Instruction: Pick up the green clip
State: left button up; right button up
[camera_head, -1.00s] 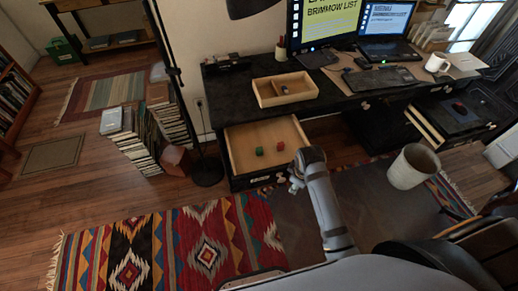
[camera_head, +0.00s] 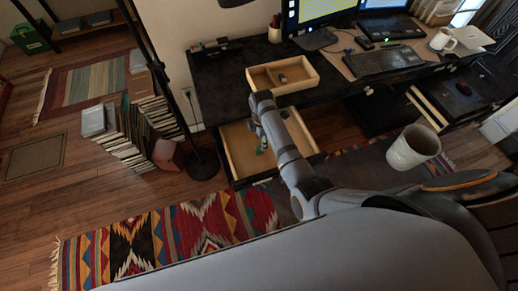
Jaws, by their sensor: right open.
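The green clip (camera_head: 263,144) is a small green object in the open desk drawer (camera_head: 237,147), partly hidden by my right arm. A small red object shown in the drawer before is now hidden behind the arm. My right gripper (camera_head: 260,133) points down over the drawer, close to the green clip. It is open, but its fingers are small and mostly covered by my wrist. I cannot tell whether it touches the clip. My left gripper is not in view.
A wooden tray (camera_head: 256,84) stands on the black desk (camera_head: 220,68) just behind the arm. A keyboard (camera_head: 384,61) and a white mug (camera_head: 442,39) are farther right. A lamp base (camera_head: 202,165) and book stacks (camera_head: 117,140) stand left of the drawer.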

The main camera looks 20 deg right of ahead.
aim_at(259, 147)
jog(key=shift+w+f, duration=0.25)
jog(key=shift+f, duration=0.7)
jog(key=shift+s+a+f, duration=0.2)
jog(key=shift+a+f, duration=0.05)
jog(key=shift+f, duration=0.4)
jog(key=shift+s+a+f, duration=0.15)
jog(key=shift+a+f, duration=0.05)
jog(key=shift+f, duration=0.4)
jog(key=shift+w+f, duration=0.15)
jog(key=shift+f, duration=0.75)
jog(key=c, duration=0.4)
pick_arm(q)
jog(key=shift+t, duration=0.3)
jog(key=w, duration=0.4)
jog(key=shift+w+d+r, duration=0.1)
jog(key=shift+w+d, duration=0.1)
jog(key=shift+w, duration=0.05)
pick_arm(e)
jog(key=c, duration=0.5)
